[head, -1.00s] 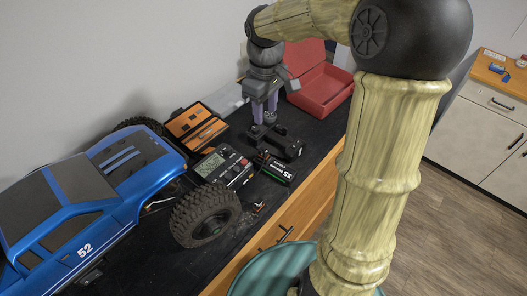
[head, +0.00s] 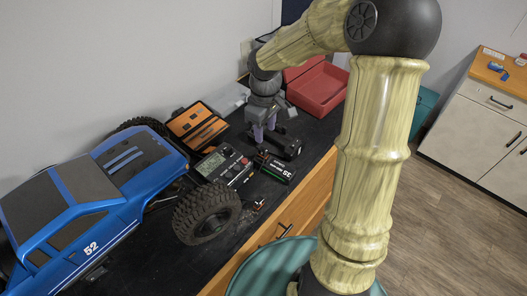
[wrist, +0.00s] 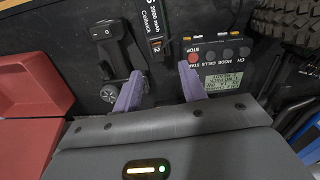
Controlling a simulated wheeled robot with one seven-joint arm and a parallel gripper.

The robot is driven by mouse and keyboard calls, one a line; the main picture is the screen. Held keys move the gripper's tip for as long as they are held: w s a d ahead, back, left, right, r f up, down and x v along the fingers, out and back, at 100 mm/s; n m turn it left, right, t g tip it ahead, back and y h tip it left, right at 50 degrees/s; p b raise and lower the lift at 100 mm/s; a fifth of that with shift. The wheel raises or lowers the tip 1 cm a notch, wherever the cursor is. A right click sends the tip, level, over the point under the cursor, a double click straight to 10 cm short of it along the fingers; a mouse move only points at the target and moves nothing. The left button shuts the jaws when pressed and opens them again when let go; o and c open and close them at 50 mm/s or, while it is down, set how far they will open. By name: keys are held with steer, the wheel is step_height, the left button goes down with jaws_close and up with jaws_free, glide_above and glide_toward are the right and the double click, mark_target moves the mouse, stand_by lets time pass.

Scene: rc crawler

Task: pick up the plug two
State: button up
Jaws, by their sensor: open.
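A small orange tag marked 2 (wrist: 157,43), which I take for plug two, shows at the near end of the black battery (wrist: 153,15) in the wrist view. My gripper (wrist: 160,68) is open and empty. Its two purple fingers point toward the tag, one to each side of it, with the tag beyond their tips. I cannot tell the height of the fingertips above the bench. In the head view my gripper (head: 262,136) is low over the bench behind the battery (head: 276,168), and the plug is not clear there.
The charger (wrist: 222,60) lies close to the right finger. A red open case (head: 318,88), an orange-lined organizer (head: 196,124) and the blue crawler (head: 90,195) also occupy the bench.

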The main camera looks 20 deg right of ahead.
mark_target(264, 150)
steer(key=shift+f, duration=2)
steer(key=shift+p, duration=0.3)
steer(key=shift+w+a+f+p, duration=0.1)
steer(key=shift+w+f+p, duration=0.2)
steer(key=shift+f, duration=0.55)
steer(key=shift+w+d+f+p, duration=0.1)
steer(key=shift+f+p, duration=0.25)
steer(key=shift+f, duration=0.55)
steer(key=shift+w+a+f+p, duration=0.15)
steer(key=shift+f+p, duration=0.2)
steer(key=shift+f, duration=0.5)
jaws_close()
